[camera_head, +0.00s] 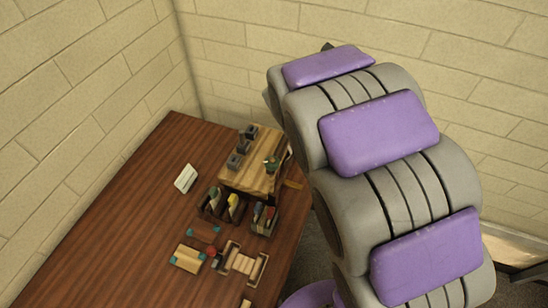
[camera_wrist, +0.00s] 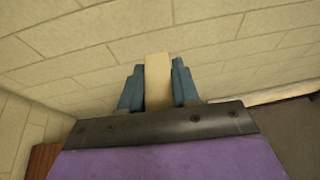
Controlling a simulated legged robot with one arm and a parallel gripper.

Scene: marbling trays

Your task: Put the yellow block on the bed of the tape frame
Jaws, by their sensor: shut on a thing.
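In the wrist view my gripper (camera_wrist: 158,82) has two blue fingers shut on a pale yellow block (camera_wrist: 158,80). The block stands lengthwise between the fingers, with the brick wall behind it. In the head view my gripper and the block are hidden behind my grey and purple arm. On the brown table a small wooden frame with pale bars (camera_head: 243,262) lies near the right edge. A tan piece with teal ends (camera_head: 187,258) lies left of it. I cannot tell for certain which of these is the tape frame. My gripper is away from both.
Dark holders with colored items (camera_head: 264,218) stand behind the small pieces. A wooden stand (camera_head: 248,179) with dark pieces and a green item is at the back. A white card (camera_head: 186,178) stands at left. The left table top (camera_head: 120,215) is clear; brick walls enclose the corner.

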